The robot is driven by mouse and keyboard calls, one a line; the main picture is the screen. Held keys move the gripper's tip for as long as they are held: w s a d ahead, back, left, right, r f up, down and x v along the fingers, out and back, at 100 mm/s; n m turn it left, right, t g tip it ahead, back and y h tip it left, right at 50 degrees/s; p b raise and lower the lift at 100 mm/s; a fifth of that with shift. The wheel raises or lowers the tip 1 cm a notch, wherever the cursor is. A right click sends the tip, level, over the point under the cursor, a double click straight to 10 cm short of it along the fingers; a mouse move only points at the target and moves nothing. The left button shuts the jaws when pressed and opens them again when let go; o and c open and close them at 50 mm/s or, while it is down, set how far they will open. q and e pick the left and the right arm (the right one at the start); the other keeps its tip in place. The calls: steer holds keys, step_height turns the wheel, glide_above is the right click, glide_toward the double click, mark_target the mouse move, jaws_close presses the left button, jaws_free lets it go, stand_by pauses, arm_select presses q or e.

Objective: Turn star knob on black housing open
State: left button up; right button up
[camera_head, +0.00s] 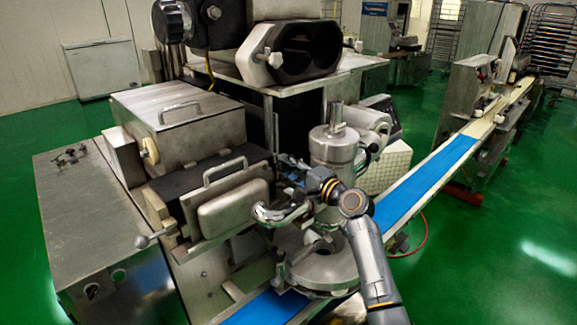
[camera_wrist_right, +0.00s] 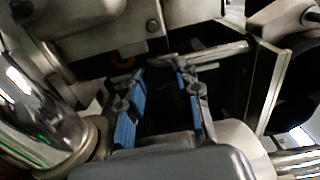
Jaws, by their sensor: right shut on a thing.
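The black housing (camera_head: 207,166) sits at the middle left of the machine, with a bar handle on top and a rounded metal cover in front. My right gripper (camera_head: 284,170) is at the housing's right end, its arm coming in from the lower right. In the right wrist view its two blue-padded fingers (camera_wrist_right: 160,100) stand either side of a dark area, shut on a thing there. This is taken to be the star knob, whose shape is lost in shadow and cannot be made out. My left gripper is not in view.
A metal cylinder (camera_head: 335,148) stands close to the right of my gripper. A round metal plate (camera_head: 322,266) lies below. A metal bar (camera_wrist_right: 212,55) runs just beyond the fingertips. A blue conveyor belt (camera_head: 425,185) leads off to the right. Green floor is free at the far right.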

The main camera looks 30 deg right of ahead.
stand_by(0.3)
steer(key=o, duration=1.2)
steer(key=shift+c, duration=0.2)
steer(key=shift+s, duration=0.1)
steer(key=v, duration=1.2)
